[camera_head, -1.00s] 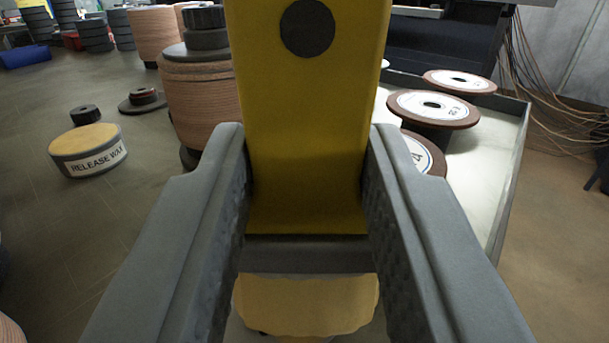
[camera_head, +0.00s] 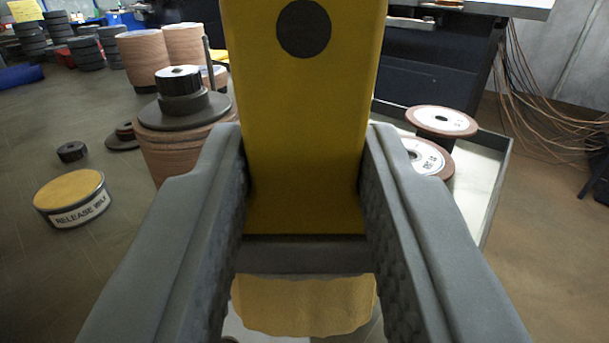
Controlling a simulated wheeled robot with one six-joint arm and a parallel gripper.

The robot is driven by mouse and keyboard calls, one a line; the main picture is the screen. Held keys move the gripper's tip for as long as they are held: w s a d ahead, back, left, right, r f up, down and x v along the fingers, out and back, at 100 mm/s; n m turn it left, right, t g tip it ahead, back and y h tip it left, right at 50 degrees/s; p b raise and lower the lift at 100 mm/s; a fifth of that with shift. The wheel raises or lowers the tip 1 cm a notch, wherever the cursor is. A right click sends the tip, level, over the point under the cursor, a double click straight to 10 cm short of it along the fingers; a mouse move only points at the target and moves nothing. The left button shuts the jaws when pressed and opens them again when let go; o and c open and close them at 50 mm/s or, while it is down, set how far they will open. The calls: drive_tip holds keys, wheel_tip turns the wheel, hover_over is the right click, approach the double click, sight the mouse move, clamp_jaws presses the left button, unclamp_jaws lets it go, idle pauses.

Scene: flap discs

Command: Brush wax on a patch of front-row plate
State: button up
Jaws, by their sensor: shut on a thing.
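My gripper (camera_head: 306,165) is shut on a brush (camera_head: 305,90) with a wide yellow handle, a dark round hole and a grey band. Its pale yellow bristles (camera_head: 304,306) show below the band, between my fingers. A round tin of release wax (camera_head: 75,198) with a yellow top stands on the floor-coloured surface at the left, apart from the brush. Two brown-rimmed plates with white labels show at the right, a far one (camera_head: 441,121) and a nearer one (camera_head: 427,157) partly behind my right finger. Any plate nearer is hidden by my gripper and brush; bristle contact cannot be told.
The plates stand over a pale tray (camera_head: 477,190) with a dark rim. A brown stack with a dark flanged hub (camera_head: 182,95) stands left of the brush. More brown stacks (camera_head: 143,60) and small dark hubs (camera_head: 72,152) lie beyond. Cables (camera_head: 540,80) hang at the right.

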drive_tip(key=shift+r, duration=1.3)
idle(0.4)
